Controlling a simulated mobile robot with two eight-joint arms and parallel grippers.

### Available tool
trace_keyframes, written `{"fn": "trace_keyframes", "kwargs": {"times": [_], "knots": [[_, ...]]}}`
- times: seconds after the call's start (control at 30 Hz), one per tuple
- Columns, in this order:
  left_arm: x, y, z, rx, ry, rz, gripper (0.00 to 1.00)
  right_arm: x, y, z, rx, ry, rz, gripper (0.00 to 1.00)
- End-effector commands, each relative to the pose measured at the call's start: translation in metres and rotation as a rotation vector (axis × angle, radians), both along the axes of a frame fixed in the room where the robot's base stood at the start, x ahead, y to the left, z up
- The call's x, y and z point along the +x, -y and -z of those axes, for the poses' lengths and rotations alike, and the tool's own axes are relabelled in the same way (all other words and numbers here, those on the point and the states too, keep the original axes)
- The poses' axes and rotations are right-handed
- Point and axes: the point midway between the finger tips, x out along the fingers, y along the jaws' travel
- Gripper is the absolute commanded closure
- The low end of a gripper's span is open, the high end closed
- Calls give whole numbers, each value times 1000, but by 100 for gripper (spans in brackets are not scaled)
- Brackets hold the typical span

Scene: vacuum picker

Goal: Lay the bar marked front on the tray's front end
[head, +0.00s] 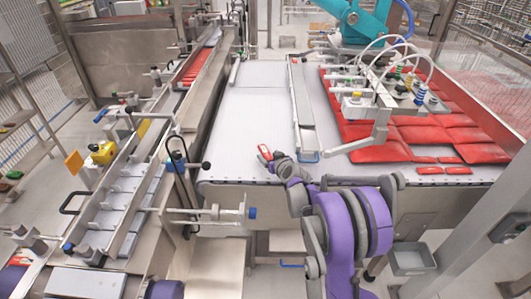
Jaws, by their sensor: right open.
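A small red bar with a pale mark (265,152) shows on the white conveyor top, right at the tips of my right gripper (270,159). The mark is too small to read. My right gripper is open and low over the conveyor's near part. I cannot tell whether its fingers touch the bar or stand around it. Several similar small red bars (458,171) lie at the near right edge, by the large red packs. I cannot make out a tray with a marked front end. My left gripper is not in view.
A metal divider rail (302,105) runs along the white conveyor top (245,112). Right of it, a vacuum picking head (385,95) with hoses hangs over red packs (450,135). A side machine (130,185) stands left. A grey bin (410,258) is below right. The conveyor's left half is clear.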

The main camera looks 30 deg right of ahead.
Motion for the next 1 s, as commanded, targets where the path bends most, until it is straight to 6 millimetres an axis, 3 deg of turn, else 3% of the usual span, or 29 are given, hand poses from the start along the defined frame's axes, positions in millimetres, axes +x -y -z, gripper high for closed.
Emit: {"fn": "trace_keyframes", "kwargs": {"times": [0.1,0.37,0.77,1.0], "knots": [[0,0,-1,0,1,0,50,10,1,4,0,0,0,25],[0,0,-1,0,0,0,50,11,2,6,0,0,0,27],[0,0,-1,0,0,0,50,11,2,5,0,0,0,99],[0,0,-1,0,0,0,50,11,2,5,0,0,0,100]]}}
